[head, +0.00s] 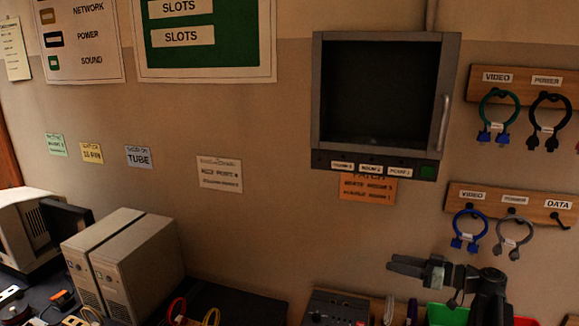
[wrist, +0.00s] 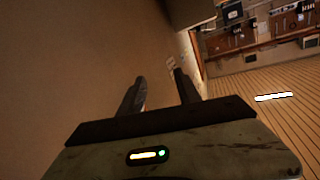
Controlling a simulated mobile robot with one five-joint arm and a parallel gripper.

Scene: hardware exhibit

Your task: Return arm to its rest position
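My gripper (head: 391,264) is at the lower right of the head view, pointing left, with my dark arm bent behind it. It is in front of the wall, below the wall screen and left of the lower cable rack. In the wrist view, the two dark fingers of my gripper (wrist: 160,76) stand apart with nothing held between them. Only part of my arm shows; the rest is cut off at the bottom of the head view.
A wall cabinet with a dark screen (head: 380,95) hangs above my gripper. Cable racks (head: 487,190) are at right. A beige computer case (head: 125,260) stands lower left. Red and green bins (head: 448,315) lie below my arm. The wrist view shows plank flooring (wrist: 250,115).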

